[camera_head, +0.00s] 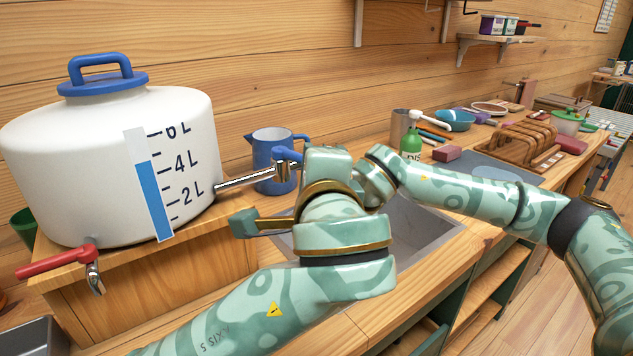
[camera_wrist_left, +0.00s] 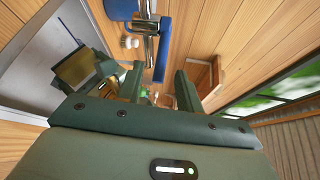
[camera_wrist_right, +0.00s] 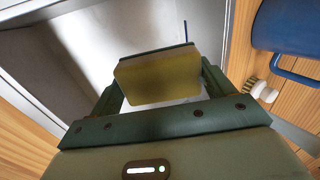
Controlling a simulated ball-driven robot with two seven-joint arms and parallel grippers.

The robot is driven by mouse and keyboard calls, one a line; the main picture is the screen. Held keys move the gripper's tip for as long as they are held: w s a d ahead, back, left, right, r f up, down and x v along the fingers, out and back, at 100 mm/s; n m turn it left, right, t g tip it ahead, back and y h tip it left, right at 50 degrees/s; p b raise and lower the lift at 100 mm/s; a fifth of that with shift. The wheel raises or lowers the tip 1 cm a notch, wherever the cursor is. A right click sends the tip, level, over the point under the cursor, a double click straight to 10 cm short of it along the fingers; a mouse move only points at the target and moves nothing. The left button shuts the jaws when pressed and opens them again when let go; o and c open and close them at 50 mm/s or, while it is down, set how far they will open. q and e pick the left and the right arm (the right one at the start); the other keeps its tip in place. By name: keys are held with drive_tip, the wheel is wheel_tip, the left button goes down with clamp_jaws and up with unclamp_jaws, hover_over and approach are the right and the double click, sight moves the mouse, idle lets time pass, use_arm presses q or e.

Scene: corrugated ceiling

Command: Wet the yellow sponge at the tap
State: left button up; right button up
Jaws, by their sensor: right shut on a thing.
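The yellow sponge (camera_wrist_right: 158,80), with a dark green layer along one side, is clamped between the fingers of my right gripper (camera_wrist_right: 160,85) above the sink. It also shows in the left wrist view (camera_wrist_left: 76,68); in the head view my arms hide it. The metal tap (camera_head: 245,178) with a blue lever (camera_head: 288,155) juts right from the white water tank (camera_head: 130,160). In the left wrist view the tap (camera_wrist_left: 150,46) and its lever (camera_wrist_left: 163,50) lie ahead of my left gripper (camera_wrist_left: 157,82). Its fingers are apart and empty. I see no water running.
The grey sink (camera_head: 425,228) lies partly behind my left arm. A blue jug (camera_head: 272,160) stands behind the tap. A second tap with a red lever (camera_head: 55,262) is at the tank's left. A green soap bottle (camera_head: 411,142) and a brown dish rack (camera_head: 520,148) stand further right.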

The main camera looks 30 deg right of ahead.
sight(299, 158)
use_arm(q)
drive_tip(key=v, duration=0.5)
drive_tip(key=shift+s+a, duration=0.1)
drive_tip(key=shift+s, duration=0.1)
drive_tip(key=x, duration=1)
drive_tip(key=shift+w, duration=0.45)
clamp_jaws()
